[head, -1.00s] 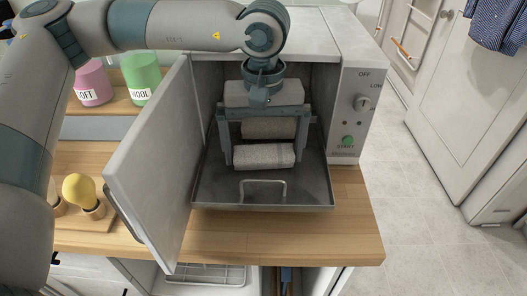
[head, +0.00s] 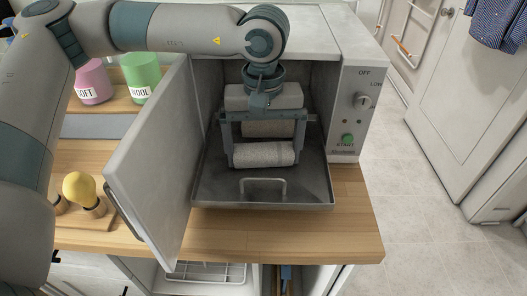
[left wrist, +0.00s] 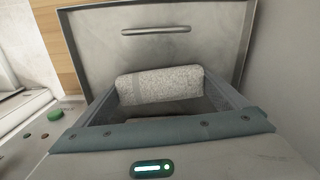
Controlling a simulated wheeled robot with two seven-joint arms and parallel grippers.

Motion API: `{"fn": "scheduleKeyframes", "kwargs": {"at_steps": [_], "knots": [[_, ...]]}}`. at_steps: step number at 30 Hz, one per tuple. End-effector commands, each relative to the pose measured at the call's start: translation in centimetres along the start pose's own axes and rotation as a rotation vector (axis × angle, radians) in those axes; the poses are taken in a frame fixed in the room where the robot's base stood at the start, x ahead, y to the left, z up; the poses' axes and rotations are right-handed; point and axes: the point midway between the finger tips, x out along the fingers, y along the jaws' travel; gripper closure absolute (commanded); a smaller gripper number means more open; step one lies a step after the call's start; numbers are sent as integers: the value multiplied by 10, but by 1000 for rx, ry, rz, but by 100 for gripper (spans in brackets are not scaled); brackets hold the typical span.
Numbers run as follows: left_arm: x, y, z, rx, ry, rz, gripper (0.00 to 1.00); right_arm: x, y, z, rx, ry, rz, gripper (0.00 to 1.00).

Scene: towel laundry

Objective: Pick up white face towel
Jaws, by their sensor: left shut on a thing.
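A rolled, speckled white-grey towel (head: 263,155) lies across the front of the pull-out tray in the open steel warmer. It also shows in the left wrist view (left wrist: 160,86), lengthwise between the two fingers. My left gripper (head: 264,153) reaches down into the warmer and is shut on this roll, one finger at each end. A second rolled towel (head: 268,129) sits behind it, partly hidden by the gripper. My right gripper is not in view.
The warmer's open door (head: 150,165) stands left of the gripper. The metal tray (head: 221,192) has a front handle (head: 263,184). A control panel (head: 352,110) with a knob and green button is at right. Pink (head: 93,82) and green (head: 141,77) containers stand at left on the wooden counter.

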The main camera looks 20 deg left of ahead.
Motion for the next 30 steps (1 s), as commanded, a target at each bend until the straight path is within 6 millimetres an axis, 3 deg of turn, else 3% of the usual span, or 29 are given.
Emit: {"fn": "scheduleKeyframes", "kwargs": {"at_steps": [8, 14, 18, 30], "knots": [[-12, 1, 0, -1, 1, 3, 29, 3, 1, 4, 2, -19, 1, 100], [-41, 1, 0, -1, 2, 3, 28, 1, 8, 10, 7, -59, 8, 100], [-55, 25, 15, 6, 2, 1, 28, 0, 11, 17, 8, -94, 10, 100], [-98, 85, 50, 2, 0, 1, 28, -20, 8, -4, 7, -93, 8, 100]]}}
